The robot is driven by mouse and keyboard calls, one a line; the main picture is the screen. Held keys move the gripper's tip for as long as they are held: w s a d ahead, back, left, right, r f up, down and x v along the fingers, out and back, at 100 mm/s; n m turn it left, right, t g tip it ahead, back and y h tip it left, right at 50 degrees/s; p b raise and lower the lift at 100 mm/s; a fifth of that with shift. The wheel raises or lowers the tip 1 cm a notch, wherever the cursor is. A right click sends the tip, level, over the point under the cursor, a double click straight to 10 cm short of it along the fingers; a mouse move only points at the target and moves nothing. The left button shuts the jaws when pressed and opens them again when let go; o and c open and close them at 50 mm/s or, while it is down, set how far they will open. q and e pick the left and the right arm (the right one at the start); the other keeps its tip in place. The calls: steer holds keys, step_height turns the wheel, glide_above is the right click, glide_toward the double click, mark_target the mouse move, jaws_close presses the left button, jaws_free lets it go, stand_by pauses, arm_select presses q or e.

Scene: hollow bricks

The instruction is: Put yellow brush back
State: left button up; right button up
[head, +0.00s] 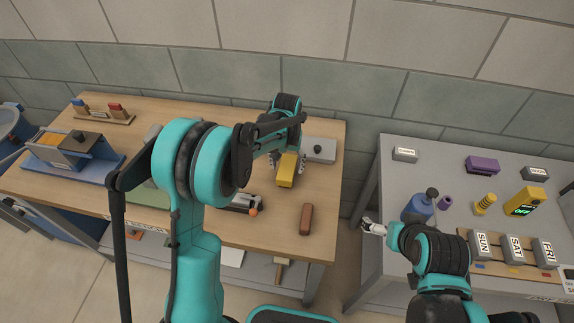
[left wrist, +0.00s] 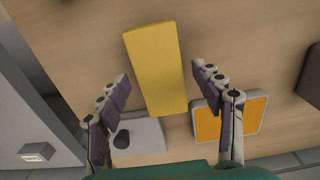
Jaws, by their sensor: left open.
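The yellow brush (head: 287,170) shows as a plain yellow block at the back right of the wooden table. My left gripper (head: 288,163) is above it, with a finger on either side. In the left wrist view the yellow brush (left wrist: 157,65) lies lengthwise between the spread fingers of the left gripper (left wrist: 163,82), with gaps on both sides. The gripper is open. Any bristles are hidden. My right gripper (head: 373,228) is at the left edge of the grey table; its fingers are too small to read.
A grey block with a black knob (head: 318,150) stands just behind the brush, and an orange-topped pad (left wrist: 232,118) is close by in the wrist view. A brown bar (head: 306,218) lies nearer the front. The grey table (head: 390,180) holds a blue bottle (head: 416,208) and labelled boxes.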

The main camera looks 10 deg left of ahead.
mark_target(287, 167)
arm_select(q)
step_height(287, 167, up, 12)
steer(key=p, duration=0.3)
steer(key=s+a+r+t, duration=0.3)
steer(key=s+r, duration=0.4)
steer(key=s, duration=0.4)
steer(key=s+a+f+t, duration=0.1)
steer(key=s+t, duration=0.1)
steer(key=s, duration=0.4)
steer(key=s+a+f+t, duration=0.1)
steer(key=s+a+t, duration=0.1)
steer(key=s, duration=0.4)
steer(key=shift+s+f, duration=0.2)
steer(key=shift+f, duration=0.2)
